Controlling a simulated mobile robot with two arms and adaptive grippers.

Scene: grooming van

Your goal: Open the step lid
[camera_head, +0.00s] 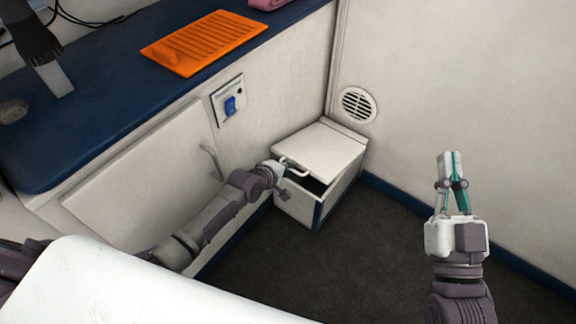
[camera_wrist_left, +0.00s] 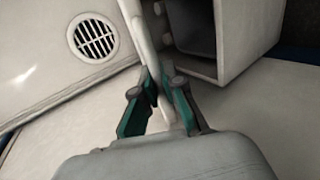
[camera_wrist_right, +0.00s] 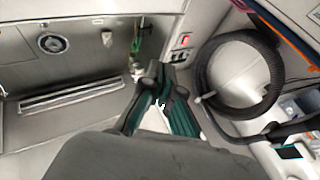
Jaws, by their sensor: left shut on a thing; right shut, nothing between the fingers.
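The white step box (camera_head: 296,208) stands in the corner by the cabinet. Its lid (camera_head: 325,148) is tilted up a little at the front, and a dark gap shows beneath it. A pale bar handle (camera_head: 294,163) is on the lid's front edge. My left gripper (camera_head: 280,170) is shut on this handle; the left wrist view shows the fingers (camera_wrist_left: 160,92) around a pale bar, with the box's dark inside (camera_wrist_left: 194,25) beyond. My right gripper (camera_head: 450,160) is shut and empty, raised over the floor to the right, away from the box.
A blue counter (camera_head: 110,125) with an orange mat (camera_head: 205,42) runs above the cabinet, whose door has a handle (camera_head: 211,161). A round vent (camera_head: 357,104) is on the wall behind the box. A white surface (camera_head: 150,290) fills the lower left. Dark floor (camera_head: 370,250) right of the box is clear.

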